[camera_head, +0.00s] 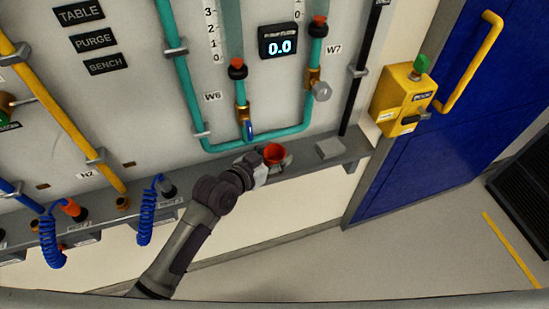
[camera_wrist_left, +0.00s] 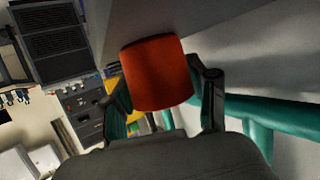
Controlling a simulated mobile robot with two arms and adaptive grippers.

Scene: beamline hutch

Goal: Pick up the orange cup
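The orange cup (camera_head: 274,153) is on the grey ledge at the foot of the wall panel, near the teal pipe loop. My left gripper (camera_head: 275,165) is at the cup, reaching in from the left. In the left wrist view the cup (camera_wrist_left: 158,73) lies between the two fingers of my left gripper (camera_wrist_left: 163,85), one at each side and close to its wall. The cup hides the fingertips, so I cannot tell whether they press on it or stand slightly apart. My right gripper is in neither view.
A small grey box (camera_head: 329,148) is on the ledge right of the cup. The teal pipe (camera_head: 280,137) with a blue-handled valve (camera_head: 249,130) runs close behind. Blue coiled hoses (camera_head: 147,215) hang at left. A yellow box (camera_head: 402,100) is beside the blue door (camera_head: 440,130).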

